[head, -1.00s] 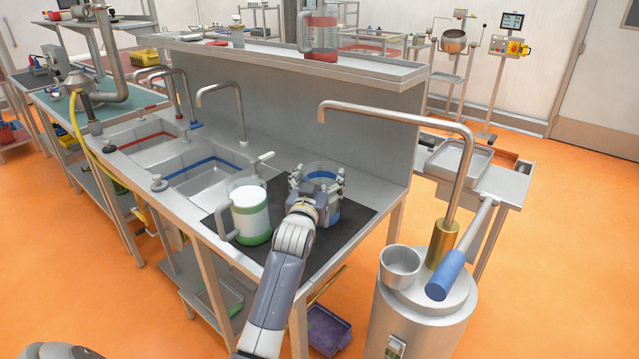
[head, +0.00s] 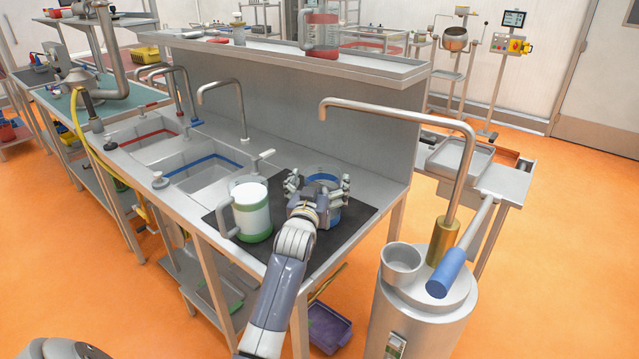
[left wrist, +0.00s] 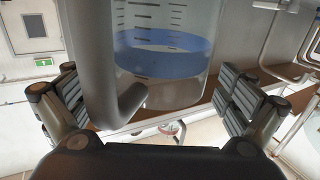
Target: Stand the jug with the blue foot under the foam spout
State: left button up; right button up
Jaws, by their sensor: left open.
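The jug with the blue foot (head: 325,178) stands on the dark mat at the near end of the steel counter, partly hidden behind my left gripper (head: 318,192). In the left wrist view my left gripper (left wrist: 160,115) is open, its fingers apart on either side of the clear jug (left wrist: 170,75). The jug's blue band and its grey handle (left wrist: 95,70) show between them, with gaps beside both fingers. My right gripper is not in view.
A jug with a green foot and white contents (head: 251,208) stands close left of my left gripper. A red-footed jug (head: 320,32) is on the raised shelf (head: 385,72). Sinks (head: 205,165) with bent taps lie left. A blue-gripped lever (head: 450,270) slants beside the canister.

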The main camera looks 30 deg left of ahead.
pick_arm(q)
jog(key=shift+r, duration=0.15)
jog(key=shift+s+d, duration=0.15)
jog(key=shift+s, duration=0.15)
jog(key=b+v, duration=0.1)
jog(key=v, duration=1)
jog(key=shift+s+b, duration=0.15)
jog(key=shift+b, duration=0.15)
